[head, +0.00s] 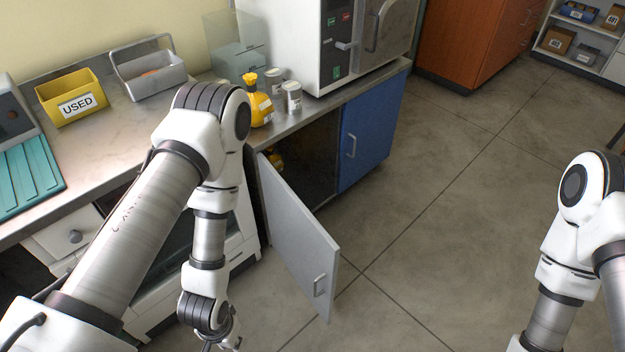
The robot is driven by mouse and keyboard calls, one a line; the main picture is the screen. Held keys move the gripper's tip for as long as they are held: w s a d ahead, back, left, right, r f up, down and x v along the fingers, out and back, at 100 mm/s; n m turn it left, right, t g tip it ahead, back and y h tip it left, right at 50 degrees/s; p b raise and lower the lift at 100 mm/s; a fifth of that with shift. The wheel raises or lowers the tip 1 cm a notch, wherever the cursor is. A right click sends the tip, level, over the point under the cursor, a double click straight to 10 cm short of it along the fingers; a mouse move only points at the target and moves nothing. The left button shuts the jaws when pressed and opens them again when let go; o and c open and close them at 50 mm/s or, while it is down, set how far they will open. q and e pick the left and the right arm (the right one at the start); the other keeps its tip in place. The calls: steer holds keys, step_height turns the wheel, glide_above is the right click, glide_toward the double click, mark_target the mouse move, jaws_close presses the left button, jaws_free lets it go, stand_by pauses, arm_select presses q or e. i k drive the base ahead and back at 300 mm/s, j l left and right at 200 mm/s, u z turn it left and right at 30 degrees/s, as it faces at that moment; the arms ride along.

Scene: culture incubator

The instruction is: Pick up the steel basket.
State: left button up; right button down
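The steel basket (152,80) is a grey metal caddy with a raised handle. It stands upright on the counter at the upper left, with something orange inside it. My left arm crosses in front of the counter. Its wrist hangs low, and the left gripper (222,343) is only partly seen at the bottom edge, well below and apart from the basket. Its fingers are cut off, so I cannot tell whether they are open. My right arm is at the right edge, pointing down; its gripper is out of the picture.
A yellow bin labelled USED (72,98) stands left of the basket. A yellow bottle (258,108) and grey cans (292,97) are to its right, by the white incubator (310,40). A grey cabinet door (295,240) hangs open below.

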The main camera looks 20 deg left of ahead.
mark_target(172, 68)
steer(key=u, duration=1.4)
